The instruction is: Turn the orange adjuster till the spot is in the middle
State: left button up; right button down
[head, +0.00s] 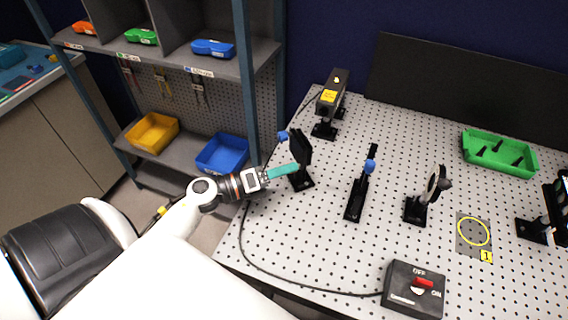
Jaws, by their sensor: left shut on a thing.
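My left gripper (283,172) reaches in from the left, and its teal fingers are shut at the back of a black upright optic mount (301,150). The orange adjuster itself does not show; the fingertips cover the place where they meet the mount. A blue knob (283,135) sits at the mount's upper left. No light spot can be made out in this view. A dark device (560,205) on a stand is cut off at the right edge, and its face cannot be read. My right gripper is not in view.
A yellow ring (473,232) and green tray (499,153) lie right.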

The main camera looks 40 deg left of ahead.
pick_arm(q)
jog(key=o, duration=1)
jog(key=shift+s+a+f, duration=0.1)
jog(key=shift+s+a, duration=0.1)
jog(key=shift+s, duration=0.05)
jog(key=b+v, duration=0.4)
jog(key=v, duration=0.6)
jog(key=shift+s, duration=0.2)
jog(key=shift+s+a, duration=0.3)
jog(key=shift+s, duration=0.1)
